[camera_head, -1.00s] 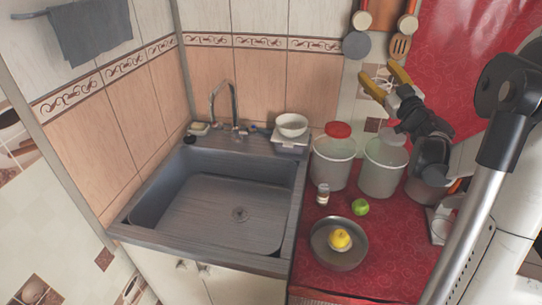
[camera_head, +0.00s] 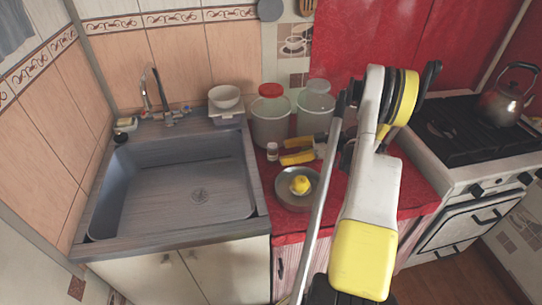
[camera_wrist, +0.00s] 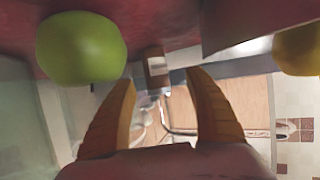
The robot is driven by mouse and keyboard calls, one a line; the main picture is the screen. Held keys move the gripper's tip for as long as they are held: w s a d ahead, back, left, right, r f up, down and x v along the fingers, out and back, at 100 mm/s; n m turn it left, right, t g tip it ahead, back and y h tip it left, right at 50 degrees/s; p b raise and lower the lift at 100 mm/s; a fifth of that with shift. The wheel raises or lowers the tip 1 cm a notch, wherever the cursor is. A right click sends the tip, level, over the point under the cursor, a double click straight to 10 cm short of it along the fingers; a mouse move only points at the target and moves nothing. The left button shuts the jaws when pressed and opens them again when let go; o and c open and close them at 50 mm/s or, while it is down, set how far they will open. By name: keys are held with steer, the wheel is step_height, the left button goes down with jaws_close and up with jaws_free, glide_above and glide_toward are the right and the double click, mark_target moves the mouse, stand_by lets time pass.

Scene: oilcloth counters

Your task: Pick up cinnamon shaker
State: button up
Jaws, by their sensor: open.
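The cinnamon shaker (camera_head: 272,151) looks like a small clear jar with a light top and brownish contents. It stands upright on the red counter, just right of the sink. My gripper (camera_head: 285,151) is open, low over the counter, its yellow fingers pointing left at the shaker. In the wrist view the shaker (camera_wrist: 156,67) shows beyond and between the fingertips of my gripper (camera_wrist: 161,77). A small gap seems to remain, and I see no grip on it.
A metal bowl (camera_head: 297,202) with a lemon (camera_head: 300,185) sits in front of my gripper. A green apple (camera_wrist: 80,48) is close beside the fingers in the wrist view. Large jars (camera_head: 271,125) stand behind, the sink (camera_head: 190,190) left, the stove (camera_head: 455,130) right.

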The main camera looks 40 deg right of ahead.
mark_target(272, 153)
steer(key=b+x, duration=0.1)
steer(key=x, duration=0.3)
steer(key=b+x, duration=0.1)
steer(key=x, duration=0.1)
steer(key=shift+w+d+f+b, duration=0.1)
steer(key=shift+w+d+b, duration=0.1)
steer(key=shift+d+b, duration=0.1)
steer(key=c, duration=1.3)
